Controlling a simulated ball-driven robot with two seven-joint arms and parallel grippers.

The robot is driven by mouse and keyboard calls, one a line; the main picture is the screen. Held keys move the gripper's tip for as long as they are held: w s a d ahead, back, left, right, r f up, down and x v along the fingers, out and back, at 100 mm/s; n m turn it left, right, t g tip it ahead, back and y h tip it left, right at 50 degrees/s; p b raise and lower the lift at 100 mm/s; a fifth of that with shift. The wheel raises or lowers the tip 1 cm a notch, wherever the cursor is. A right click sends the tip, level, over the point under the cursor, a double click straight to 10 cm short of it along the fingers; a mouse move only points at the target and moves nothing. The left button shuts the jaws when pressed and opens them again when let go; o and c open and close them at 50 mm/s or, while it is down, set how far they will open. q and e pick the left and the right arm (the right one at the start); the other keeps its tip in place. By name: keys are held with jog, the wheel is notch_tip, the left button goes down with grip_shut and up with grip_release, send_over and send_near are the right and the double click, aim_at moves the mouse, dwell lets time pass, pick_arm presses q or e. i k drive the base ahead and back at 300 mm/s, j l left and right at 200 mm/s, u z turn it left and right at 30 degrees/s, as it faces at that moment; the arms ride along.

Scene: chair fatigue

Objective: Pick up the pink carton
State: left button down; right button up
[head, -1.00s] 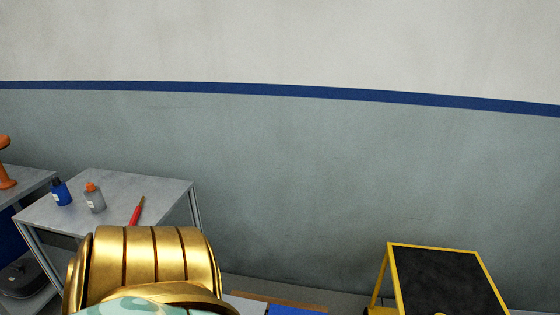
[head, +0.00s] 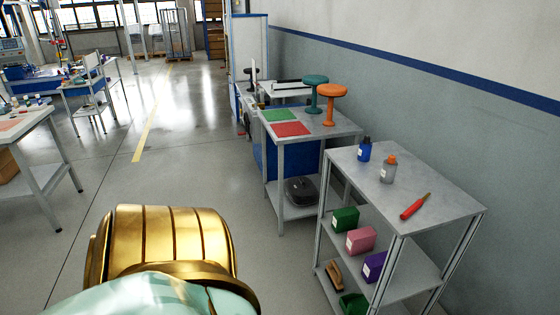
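The pink carton (head: 361,240) sits on the middle shelf of a grey metal rack (head: 440,200) at the lower right of the head view. It has a small white label on its front. A green carton (head: 345,218) stands behind it to the left, and a purple carton (head: 374,266) stands in front of it to the right. A gold and pale green part of my own body fills the lower left of the view. Neither of my grippers shows.
The rack's top holds a blue bottle (head: 364,150), a grey bottle (head: 388,170) and a red-handled tool (head: 414,207). A brush (head: 334,274) and a green item (head: 353,304) lie lower down. A workbench (head: 342,127) with two stools stands behind. The floor (head: 180,170) left of the rack is clear.

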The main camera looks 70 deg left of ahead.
aim_at(362, 240)
jog(key=u, duration=1.45)
jog(key=z, duration=0.5)
jog(key=i+j+z, duration=0.15)
jog(key=j+z, duration=0.85)
jog(key=j, duration=0.2)
jog(key=j+z, duration=0.15)
jog(key=j, duration=1.45)
